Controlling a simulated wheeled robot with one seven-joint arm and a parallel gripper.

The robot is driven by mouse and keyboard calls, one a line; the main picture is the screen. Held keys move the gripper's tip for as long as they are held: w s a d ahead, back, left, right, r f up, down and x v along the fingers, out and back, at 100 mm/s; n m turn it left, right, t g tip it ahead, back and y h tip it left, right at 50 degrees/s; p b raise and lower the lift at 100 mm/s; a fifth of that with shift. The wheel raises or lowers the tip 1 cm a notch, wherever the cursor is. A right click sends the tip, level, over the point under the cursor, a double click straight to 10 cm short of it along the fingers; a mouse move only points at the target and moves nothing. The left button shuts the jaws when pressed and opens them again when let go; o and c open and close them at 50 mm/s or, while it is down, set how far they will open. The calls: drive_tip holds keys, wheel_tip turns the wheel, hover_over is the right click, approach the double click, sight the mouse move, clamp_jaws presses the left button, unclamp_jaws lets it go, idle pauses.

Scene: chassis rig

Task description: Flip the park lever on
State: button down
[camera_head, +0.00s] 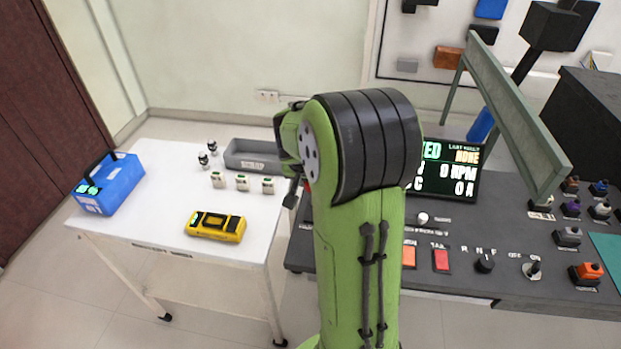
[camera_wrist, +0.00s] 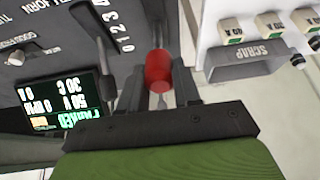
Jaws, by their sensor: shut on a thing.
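My gripper (camera_wrist: 160,78) is shut on a red knob (camera_wrist: 158,70) in the wrist view, with a dark finger on each side of it. The knob stands at the dark control panel (camera_wrist: 40,30), beside a dark slotted strip and a row of numbers. I cannot read a label that says whether this knob is the park lever. In the head view my green arm hides most of the gripper and the left part of the control panel (camera_head: 460,220); only a small red spot (camera_head: 307,186) shows beside the arm.
A lit display (camera_head: 447,170) stands at the panel's back. Red switches (camera_head: 440,260), a round selector (camera_head: 484,263) and a toggle (camera_head: 533,270) line its front. The white table (camera_head: 165,205) at left carries a blue box (camera_head: 110,185), yellow device (camera_head: 215,226) and grey tray (camera_head: 250,156).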

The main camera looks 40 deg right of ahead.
drive_tip(key=shift+a+f, duration=0.1)
drive_tip(key=shift+f, duration=0.05)
drive_tip(key=c, duration=0.8)
unclamp_jaws()
drive_tip(key=p+v, duration=0.4)
drive_tip(key=v, duration=1.2)
drive_tip(key=shift+a, duration=0.1)
drive_tip(key=s+a+n+y, duration=0.1)
drive_tip(key=s+a+n, duration=0.2)
drive_tip(key=a, duration=0.3)
drive_tip(key=s+a+r+n+t+y+p, duration=0.1)
drive_tip(key=s+a+n, duration=0.3)
drive_tip(key=s+a, duration=0.1)
drive_tip(key=s+a+n+t+y+p, duration=0.1)
drive_tip(key=s+a+n+y, duration=0.1)
drive_tip(key=s+a, duration=0.3)
drive_tip(key=shift+s+a+r+n, duration=0.15)
drive_tip(key=shift+s+a+n, duration=0.05)
drive_tip(key=shift+a+n, duration=0.2)
drive_tip(key=shift+s+a+r+n, duration=0.2)
drive_tip(key=shift+a+n, duration=0.1)
drive_tip(key=shift+a, duration=0.15)
